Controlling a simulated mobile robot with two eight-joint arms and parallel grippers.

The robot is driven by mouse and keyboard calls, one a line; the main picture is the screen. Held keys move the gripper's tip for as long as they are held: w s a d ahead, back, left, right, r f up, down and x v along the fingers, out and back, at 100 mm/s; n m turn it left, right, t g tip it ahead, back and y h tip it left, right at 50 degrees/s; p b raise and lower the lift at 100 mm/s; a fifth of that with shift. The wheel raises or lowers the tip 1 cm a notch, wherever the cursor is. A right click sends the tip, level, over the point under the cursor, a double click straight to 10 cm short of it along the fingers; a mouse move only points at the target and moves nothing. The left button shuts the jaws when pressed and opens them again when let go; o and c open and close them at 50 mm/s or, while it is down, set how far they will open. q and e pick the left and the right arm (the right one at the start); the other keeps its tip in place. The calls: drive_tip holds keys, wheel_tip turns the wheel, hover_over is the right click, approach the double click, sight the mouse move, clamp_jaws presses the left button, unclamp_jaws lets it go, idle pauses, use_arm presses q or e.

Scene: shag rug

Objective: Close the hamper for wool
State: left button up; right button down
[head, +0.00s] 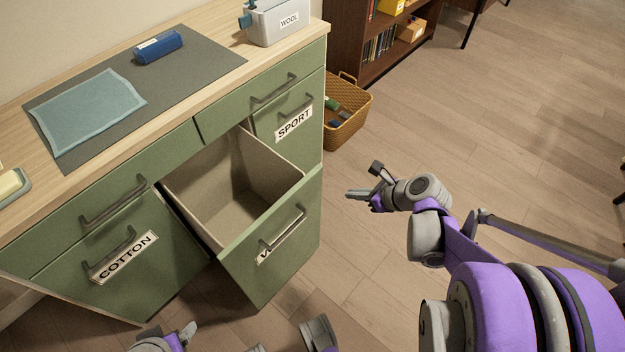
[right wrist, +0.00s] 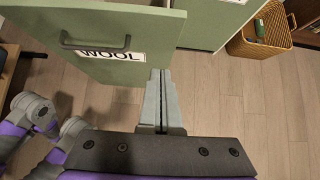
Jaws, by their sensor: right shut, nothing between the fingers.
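The wool hamper (head: 285,268) is a green front in the cabinet, pulled well out, with its beige inside showing and looking empty. Its dark bar handle (head: 284,229) partly covers the label in the head view. The WOOL label (right wrist: 110,54) reads clearly in the right wrist view. My right gripper (head: 350,194) is shut and empty, to the right of the hamper front and apart from it. In the right wrist view, its fingertips (right wrist: 160,74) show beside the front's lower right corner. My left gripper (head: 188,332) shows only partly at the bottom edge; its jaws are unclear.
The closed cotton (head: 158,275) and sport (head: 310,145) fronts flank the hamper. A wicker basket (head: 350,130) stands beside the cabinet's right end.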

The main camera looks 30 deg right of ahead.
drive_tip(key=b, duration=0.3)
approach(314, 185)
wheel_tip(314, 185, down, 4)
use_arm(q)
drive_tip(key=shift+w+a+f, duration=0.1)
drive_tip(key=shift+f, duration=2.1)
use_arm(e)
drive_tip(key=shift+w+a, duration=0.25)
drive_tip(key=shift+w, duration=0.4)
drive_tip(key=shift+w+a, duration=0.25)
drive_tip(key=shift+w, duration=0.35)
drive_tip(key=shift+w+a, duration=0.25)
drive_tip(key=shift+w, duration=0.4)
drive_tip(key=shift+w, duration=0.1)
